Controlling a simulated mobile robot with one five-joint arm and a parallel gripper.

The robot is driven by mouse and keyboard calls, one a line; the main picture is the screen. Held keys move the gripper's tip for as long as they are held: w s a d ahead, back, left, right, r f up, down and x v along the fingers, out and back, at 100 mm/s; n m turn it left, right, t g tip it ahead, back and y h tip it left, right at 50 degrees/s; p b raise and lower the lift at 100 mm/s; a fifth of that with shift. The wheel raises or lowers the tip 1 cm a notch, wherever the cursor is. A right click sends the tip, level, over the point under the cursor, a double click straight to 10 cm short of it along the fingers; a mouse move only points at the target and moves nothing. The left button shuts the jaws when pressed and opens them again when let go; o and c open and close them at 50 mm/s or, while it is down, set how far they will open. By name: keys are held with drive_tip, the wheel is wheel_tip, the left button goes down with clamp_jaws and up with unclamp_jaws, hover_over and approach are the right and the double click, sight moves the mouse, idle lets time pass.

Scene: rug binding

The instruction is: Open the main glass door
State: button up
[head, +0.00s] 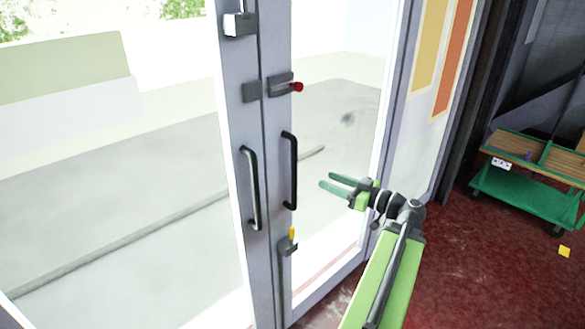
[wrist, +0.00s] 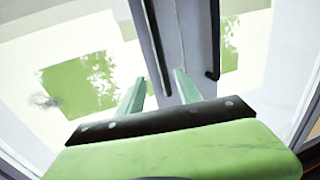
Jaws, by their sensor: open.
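The glass door (head: 263,120) has two leaves with grey frames that meet in the middle, and they look closed. Each leaf has a black vertical pull handle, a left handle (head: 250,188) and a right handle (head: 289,170). My gripper (head: 326,183) is open and empty, to the right of the right handle and apart from it in the head view. In the wrist view my gripper's two green fingers (wrist: 160,88) point at the door frame, with one dark handle (wrist: 157,45) ahead of them and another (wrist: 214,45) to the right.
A latch with a red knob (head: 296,87) sits above the handles, and a lock with a yellow piece (head: 291,233) sits below. A green and wooden cart (head: 525,190) stands at the right. A small yellow item (head: 564,251) lies on the red floor, which is otherwise largely clear there.

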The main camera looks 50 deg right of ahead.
sight(294, 167)
drive_tip(key=w, duration=0.4)
drive_tip(key=w+a, duration=0.1)
drive_tip(key=w, duration=0.4)
drive_tip(key=w+a, duration=0.1)
drive_tip(key=w, duration=0.4)
clamp_jaws()
idle(0.7)
